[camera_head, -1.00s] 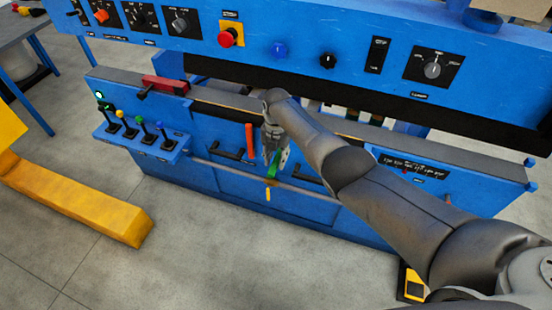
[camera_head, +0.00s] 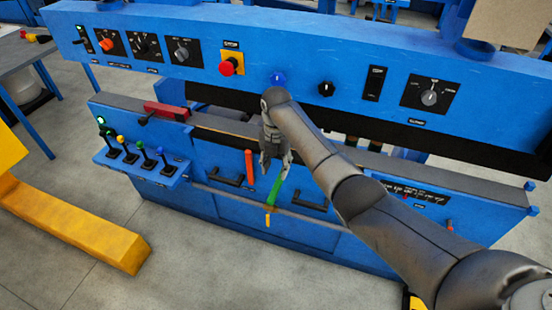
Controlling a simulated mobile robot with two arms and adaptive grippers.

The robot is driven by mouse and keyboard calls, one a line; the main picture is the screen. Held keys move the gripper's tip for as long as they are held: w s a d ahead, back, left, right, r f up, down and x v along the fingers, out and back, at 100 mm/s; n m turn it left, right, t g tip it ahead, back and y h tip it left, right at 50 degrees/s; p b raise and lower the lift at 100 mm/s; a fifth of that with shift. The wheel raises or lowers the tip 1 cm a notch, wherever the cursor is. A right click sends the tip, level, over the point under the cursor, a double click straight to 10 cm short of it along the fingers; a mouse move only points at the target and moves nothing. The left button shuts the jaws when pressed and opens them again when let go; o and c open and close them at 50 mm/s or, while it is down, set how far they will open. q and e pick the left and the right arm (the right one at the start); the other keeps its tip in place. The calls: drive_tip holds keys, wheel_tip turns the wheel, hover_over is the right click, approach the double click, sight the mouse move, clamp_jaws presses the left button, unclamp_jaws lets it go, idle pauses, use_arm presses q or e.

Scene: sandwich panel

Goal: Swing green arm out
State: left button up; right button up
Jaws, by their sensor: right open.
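The green arm (camera_head: 274,192) is a short green bar on the front of the blue machine, just above a thin grey rail, with a small yellow piece below it. My right gripper (camera_head: 274,168) is open and points down at the green arm, its fingertips close to the arm's upper end. I cannot tell whether they touch it. The gripper and forearm hide part of the machine's front behind them. My left gripper does not show.
An orange bar (camera_head: 249,165) stands just left of the gripper. Black handles (camera_head: 226,178) flank it. Levers with coloured knobs (camera_head: 144,158) stand on a shelf at left. A control panel (camera_head: 300,62) with knobs overhangs above. A yellow beam (camera_head: 80,226) lies on the floor.

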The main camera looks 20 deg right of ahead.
drive_tip(key=shift+r, duration=1.5)
